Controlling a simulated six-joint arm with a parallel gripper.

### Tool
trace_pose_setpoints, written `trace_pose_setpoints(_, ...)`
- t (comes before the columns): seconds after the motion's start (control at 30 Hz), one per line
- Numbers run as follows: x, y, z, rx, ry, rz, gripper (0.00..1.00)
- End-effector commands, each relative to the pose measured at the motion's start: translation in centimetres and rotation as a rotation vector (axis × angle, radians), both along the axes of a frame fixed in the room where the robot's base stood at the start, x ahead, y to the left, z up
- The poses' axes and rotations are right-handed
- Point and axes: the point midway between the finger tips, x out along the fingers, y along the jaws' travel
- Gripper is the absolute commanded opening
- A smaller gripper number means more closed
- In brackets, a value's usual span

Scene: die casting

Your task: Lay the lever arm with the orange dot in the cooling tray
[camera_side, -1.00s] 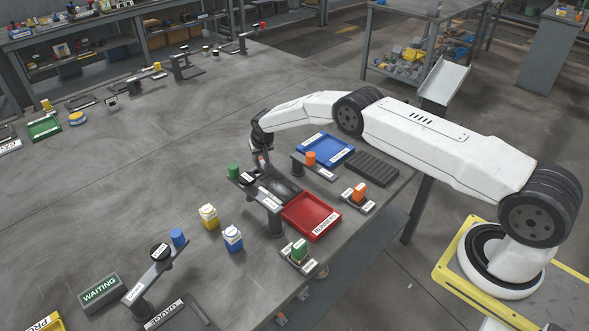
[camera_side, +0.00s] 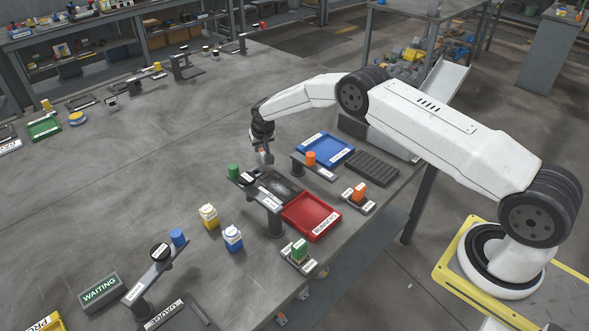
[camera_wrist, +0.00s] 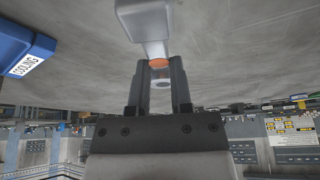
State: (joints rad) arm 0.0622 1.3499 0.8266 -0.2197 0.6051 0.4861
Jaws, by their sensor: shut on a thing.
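My gripper (camera_side: 265,150) is shut on the lever arm (camera_side: 268,158) and holds it above the table, to the left of the blue cooling tray (camera_side: 343,157). In the wrist view, my gripper's two fingers (camera_wrist: 158,72) pinch the narrow part of the grey lever arm (camera_wrist: 138,22), its wide end reaching out beyond the fingertips. An orange mark (camera_wrist: 158,62) shows on it between the fingertips. The cooling tray (camera_wrist: 22,35) is at the upper left there, with a white COOLING label. In the side view, the tray looks empty.
A black tray (camera_side: 283,183) lies below my gripper, behind a post with a green cylinder (camera_side: 233,171). A red tray (camera_side: 312,210) is in front. A post with an orange cylinder (camera_side: 310,158) stands before the cooling tray. A ribbed black rack (camera_side: 371,167) is to its right.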

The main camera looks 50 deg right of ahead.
Motion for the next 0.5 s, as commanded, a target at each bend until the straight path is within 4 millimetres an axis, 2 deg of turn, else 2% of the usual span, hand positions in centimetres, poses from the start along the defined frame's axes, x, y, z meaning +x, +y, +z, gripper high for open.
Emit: trace_pose_setpoints(0.5,-3.5,0.3,4.7,0.000,-0.005,0.001,0.00)
